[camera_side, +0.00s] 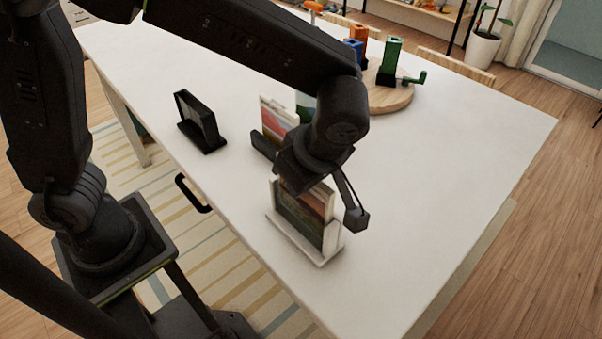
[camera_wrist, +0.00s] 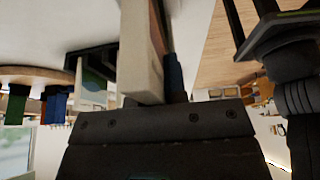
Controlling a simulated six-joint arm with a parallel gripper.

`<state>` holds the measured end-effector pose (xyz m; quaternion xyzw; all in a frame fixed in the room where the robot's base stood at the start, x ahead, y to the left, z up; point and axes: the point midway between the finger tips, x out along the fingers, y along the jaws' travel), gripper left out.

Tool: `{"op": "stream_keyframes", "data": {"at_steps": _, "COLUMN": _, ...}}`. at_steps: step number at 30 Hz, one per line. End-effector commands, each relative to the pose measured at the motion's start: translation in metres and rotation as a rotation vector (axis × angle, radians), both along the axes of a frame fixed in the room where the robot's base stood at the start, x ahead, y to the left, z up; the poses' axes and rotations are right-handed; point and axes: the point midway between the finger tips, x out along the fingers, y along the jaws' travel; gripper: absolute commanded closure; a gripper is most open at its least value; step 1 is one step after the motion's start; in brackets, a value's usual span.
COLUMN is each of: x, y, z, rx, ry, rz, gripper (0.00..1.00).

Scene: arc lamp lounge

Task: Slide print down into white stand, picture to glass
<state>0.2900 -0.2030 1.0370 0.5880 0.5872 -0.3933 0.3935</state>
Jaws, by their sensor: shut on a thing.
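The white stand (camera_side: 329,255) is near the front edge of the white table, below my gripper (camera_side: 310,184) in the side view. The print (camera_side: 300,211), with a dark green and reddish landscape, is upright at the stand, its lower part within the stand's outline. My gripper is shut on the print from above and hides its top edge. I cannot tell how deep the print sits, or which way its picture faces relative to the glass. In the wrist view a pale upright slab (camera_wrist: 140,55) rises beyond the gripper body; I cannot tell print from stand there.
An empty-looking black stand (camera_side: 200,122) is to the left. Another stand with a colourful picture (camera_side: 278,118) is just behind my gripper. A round wooden board (camera_side: 391,101) with blue, orange and green items is at the back. The table's right side is clear.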

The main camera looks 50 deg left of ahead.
Motion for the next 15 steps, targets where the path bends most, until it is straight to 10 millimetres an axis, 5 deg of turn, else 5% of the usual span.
{"op": "stream_keyframes", "data": {"at_steps": 13, "x": 0.0002, "y": -0.0001, "z": -0.0110, "rx": 0.001, "ry": 0.000, "rz": -0.001, "gripper": 1.00}}
{"op": "stream_keyframes", "data": {"at_steps": 14, "x": 0.0003, "y": -0.0001, "z": -0.0107, "rx": 0.000, "ry": 0.000, "rz": -0.001, "gripper": 0.85}}
{"op": "stream_keyframes", "data": {"at_steps": 15, "x": 0.0002, "y": -0.0001, "z": -0.0107, "rx": 0.000, "ry": 0.000, "rz": -0.001, "gripper": 0.81}}
